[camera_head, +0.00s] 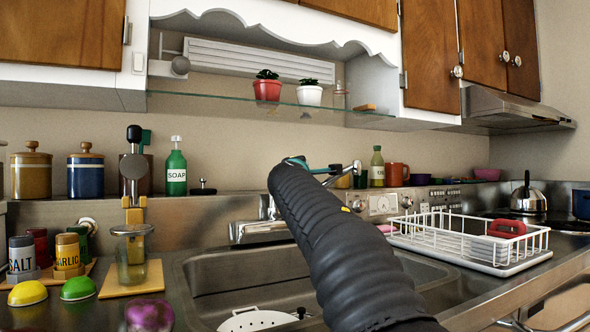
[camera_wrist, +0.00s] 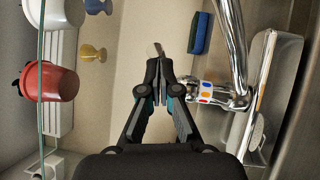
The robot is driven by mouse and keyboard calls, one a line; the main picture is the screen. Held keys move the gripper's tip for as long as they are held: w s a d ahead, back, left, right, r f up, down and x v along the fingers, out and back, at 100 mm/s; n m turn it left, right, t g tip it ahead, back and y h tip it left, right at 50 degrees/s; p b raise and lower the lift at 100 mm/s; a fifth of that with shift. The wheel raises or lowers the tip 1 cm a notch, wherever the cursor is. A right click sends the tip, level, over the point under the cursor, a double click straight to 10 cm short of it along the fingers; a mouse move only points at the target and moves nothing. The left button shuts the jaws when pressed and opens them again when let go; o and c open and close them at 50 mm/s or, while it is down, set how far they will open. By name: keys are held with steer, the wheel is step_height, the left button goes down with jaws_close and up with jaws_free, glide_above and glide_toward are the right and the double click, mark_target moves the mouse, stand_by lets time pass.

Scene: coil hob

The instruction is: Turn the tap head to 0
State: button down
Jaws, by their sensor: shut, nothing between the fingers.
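The chrome tap shows in the wrist view, with its long spout (camera_wrist: 231,45) and its tap head (camera_wrist: 207,92), which carries red, blue and orange-yellow dots. My gripper (camera_wrist: 158,82) is shut and empty, its fingertips just left of the tap head in that view. I cannot tell whether a finger touches the head. In the head view, the tap's chrome base (camera_head: 258,231) stands at the back of the sink. My arm hides most of the tap there, and only a teal bit of my gripper (camera_head: 297,162) shows past the arm.
The sink (camera_head: 215,270) lies below my arm, with a white dish rack (camera_head: 470,240) to its right. A soap bottle (camera_head: 176,168) stands on the back ledge. A glass shelf (camera_head: 225,101) with a red pot (camera_head: 267,88) hangs above. A blue-green sponge (camera_wrist: 200,33) is near the tap.

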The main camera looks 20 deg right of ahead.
steer(key=shift+w+d+p, duration=0.15)
steer(key=shift+w+d, duration=0.2)
steer(key=shift+d, duration=0.3)
steer(key=shift+w+d+p, duration=0.1)
steer(key=shift+w+d, duration=0.3)
steer(key=shift+d, duration=0.25)
steer(key=shift+w+d+p, duration=0.15)
steer(key=shift+w+d, duration=0.2)
steer(key=shift+d, duration=0.3)
steer(key=s+f+b, duration=0.2)
steer(key=s+b, duration=0.3)
steer(key=s, duration=0.8)
steer(key=shift+d, duration=0.2)
